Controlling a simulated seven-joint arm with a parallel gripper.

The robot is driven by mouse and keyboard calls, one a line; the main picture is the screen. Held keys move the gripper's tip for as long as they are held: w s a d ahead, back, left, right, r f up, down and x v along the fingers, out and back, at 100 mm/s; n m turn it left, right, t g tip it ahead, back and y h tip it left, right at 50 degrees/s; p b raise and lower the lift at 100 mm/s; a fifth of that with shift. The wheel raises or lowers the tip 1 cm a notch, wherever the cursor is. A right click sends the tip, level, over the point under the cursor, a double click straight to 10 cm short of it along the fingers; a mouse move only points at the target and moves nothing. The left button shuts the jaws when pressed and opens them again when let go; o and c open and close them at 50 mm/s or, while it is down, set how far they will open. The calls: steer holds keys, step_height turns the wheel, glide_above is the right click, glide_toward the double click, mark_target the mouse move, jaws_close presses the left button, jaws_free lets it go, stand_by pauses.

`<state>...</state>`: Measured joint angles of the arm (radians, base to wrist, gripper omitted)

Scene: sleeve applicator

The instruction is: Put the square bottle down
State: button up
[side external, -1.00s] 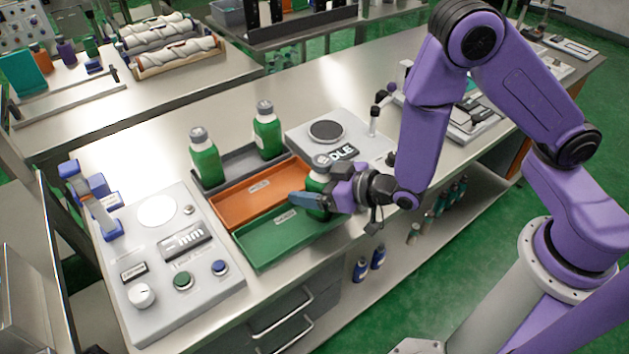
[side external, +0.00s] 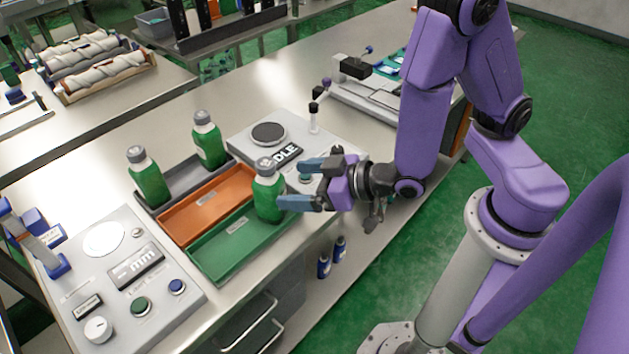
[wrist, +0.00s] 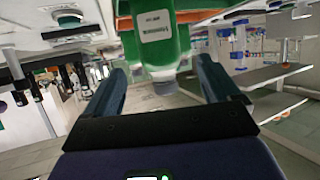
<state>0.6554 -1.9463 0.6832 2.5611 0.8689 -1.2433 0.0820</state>
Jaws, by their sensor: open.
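The square bottle (side external: 268,198), green with a white label and grey cap, stands upright at the right end of the green tray (side external: 222,256). My gripper (side external: 292,184) is open just to the right of it, fingers pointing at the bottle. In the wrist view the bottle (wrist: 157,38) appears cap-down, ahead of and between my two spread fingers, with gaps at its sides. The tray floor under the bottle is hidden by the bottle in the side view.
An orange tray (side external: 205,203) lies behind the green one. A grey tray (side external: 181,190) behind that holds two similar green bottles (side external: 149,177) (side external: 208,140). A device marked "DLE" (side external: 240,147) stands behind the gripper. A control panel (side external: 120,275) lies to the left.

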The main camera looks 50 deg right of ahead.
steer(key=shift+v, duration=1.35)
steer(key=s+a+r+n+g+y, duration=0.15)
steer(key=s+n+g, duration=0.25)
steer(key=s+g, duration=0.6)
steer(key=s+d+r+n+g+h, duration=0.1)
steer(key=s+d+r+n+h, duration=0.1)
steer(key=d, duration=0.4)
steer(key=s+d+r+n+g+h, duration=0.1)
steer(key=s+d+r+n+h, duration=0.1)
steer(key=d+r+h, duration=0.2)
steer(key=d, duration=0.3)
steer(key=shift+s+d+r, duration=0.2)
steer(key=shift+d, duration=0.1)
